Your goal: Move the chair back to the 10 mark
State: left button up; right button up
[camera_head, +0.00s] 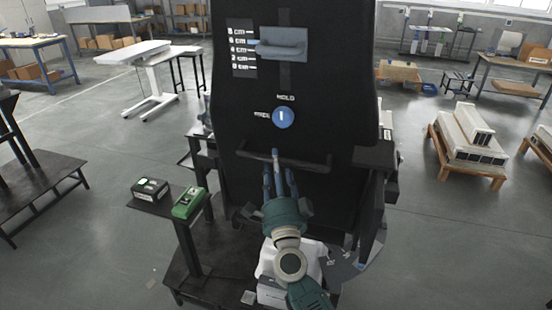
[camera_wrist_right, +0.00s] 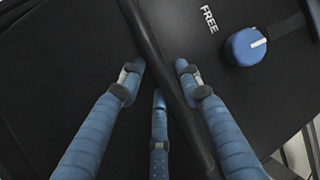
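The chair back (camera_head: 345,60) is a tall upright black panel. A cm scale (camera_head: 242,48) with several small marks is on its upper left; the top label is hard to read. A grey handle-like piece (camera_head: 283,43) has its left end near the upper marks. A blue knob (camera_head: 283,118) has its white line upward toward HOLD; the wrist view shows the knob (camera_wrist_right: 245,47) beside FREE. A black bar (camera_head: 312,164) crosses the panel below. My right gripper (camera_head: 277,160) is at the bar, its blue fingers (camera_wrist_right: 158,75) spread around it; contact is unclear. My left gripper is out of view.
A small stand at left holds a black box (camera_head: 150,189) and a green device (camera_head: 188,203). A white table (camera_head: 147,53) stands behind left. A wooden pallet with pale blocks (camera_head: 468,140) is at right. The floor between is clear.

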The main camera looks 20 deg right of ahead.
jog(key=shift+x, duration=0.75)
grip_shut()
jog(key=shift+s+f+b, duration=0.1)
jog(key=shift+f+b, duration=0.2)
jog(key=shift+b, duration=0.1)
jog(key=s+a+b, duration=0.1)
jog(key=b, duration=0.1)
jog(key=s+a+f+t+b, duration=0.1)
jog(key=b, duration=0.2)
jog(key=s+a+f+n+t+b, duration=0.1)
jog(key=s+b, duration=0.1)
jog(key=shift+f, duration=0.2)
